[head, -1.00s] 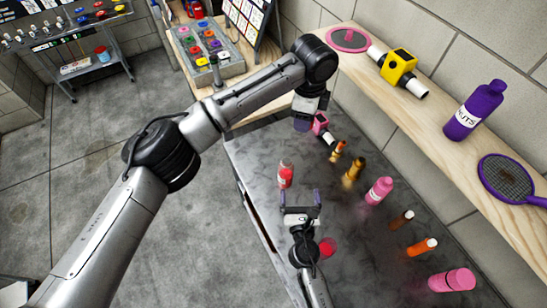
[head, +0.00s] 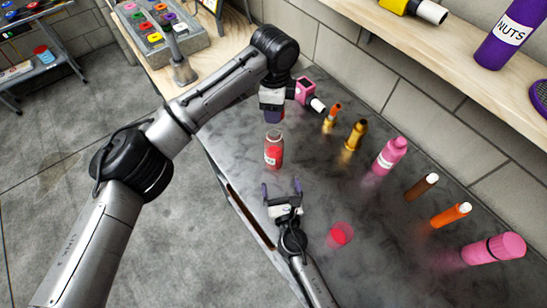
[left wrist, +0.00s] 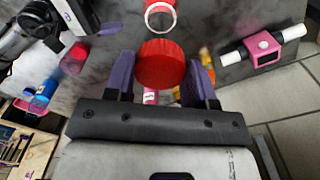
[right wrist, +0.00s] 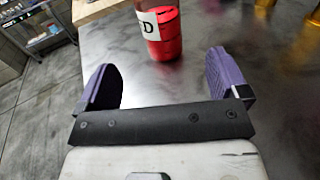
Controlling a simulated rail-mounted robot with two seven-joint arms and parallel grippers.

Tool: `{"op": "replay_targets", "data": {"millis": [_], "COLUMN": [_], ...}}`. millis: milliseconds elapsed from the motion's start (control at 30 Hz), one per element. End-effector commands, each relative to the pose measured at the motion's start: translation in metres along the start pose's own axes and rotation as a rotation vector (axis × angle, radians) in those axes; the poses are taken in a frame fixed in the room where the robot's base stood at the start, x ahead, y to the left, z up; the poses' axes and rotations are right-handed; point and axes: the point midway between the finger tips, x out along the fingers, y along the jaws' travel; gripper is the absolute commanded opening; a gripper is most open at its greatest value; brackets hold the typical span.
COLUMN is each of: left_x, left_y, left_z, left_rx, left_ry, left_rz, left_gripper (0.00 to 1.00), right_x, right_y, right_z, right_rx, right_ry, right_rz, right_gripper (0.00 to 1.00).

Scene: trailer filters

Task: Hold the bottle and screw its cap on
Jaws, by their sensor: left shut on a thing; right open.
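The bottle (head: 273,152), clear with red contents and a white label, stands upright on the grey bench; its label shows a "D" in the right wrist view (right wrist: 163,36). My left gripper (head: 273,112) is shut on the red cap (left wrist: 160,64), held between its purple fingers. In the head view it is just above the bottle; in the left wrist view the bottle's open round mouth (left wrist: 160,17) shows beyond the cap, apart from it. My right gripper (head: 282,189) is open and empty, low in front of the bottle, its fingers (right wrist: 163,85) pointing toward it without touching.
A pink box-shaped device (head: 304,91), a gold bottle (head: 356,134), a pink bottle (head: 389,156), an orange bottle (head: 450,215) and a large pink bottle (head: 494,249) line the bench's wall side. A red round item (head: 341,234) lies right of my right gripper. A wooden shelf (head: 440,55) runs above.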

Motion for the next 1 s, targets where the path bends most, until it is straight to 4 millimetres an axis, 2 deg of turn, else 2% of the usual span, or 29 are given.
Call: {"op": "replay_targets", "data": {"millis": [400, 533, 667, 1000], "left_x": [0.002, 0.002, 0.002, 0.002], "left_y": [0.0, 0.0, 0.0, 0.0], "left_z": [0.0, 0.0, 0.0, 0.0], "left_rx": [0.0, 0.0, 0.0, 0.0], "left_ry": [0.0, 0.0, 0.0, 0.0], "left_rz": [0.0, 0.0, 0.0, 0.0], "left_gripper": [0.28, 0.28, 0.28, 0.28], "right_x": [0.0, 0.006, 0.022, 0.078], "right_y": [0.0, 0.0, 0.0, 0.0], "right_z": [-0.002, -0.001, -0.001, -0.001], "right_rx": [0.0, 0.0, -0.001, -0.003], "right_ry": [0.0, -0.001, -0.002, -0.001], "right_rz": [0.0, 0.0, 0.0, 0.0], "right_gripper": [0.93, 0.93, 0.93, 0.93]}}
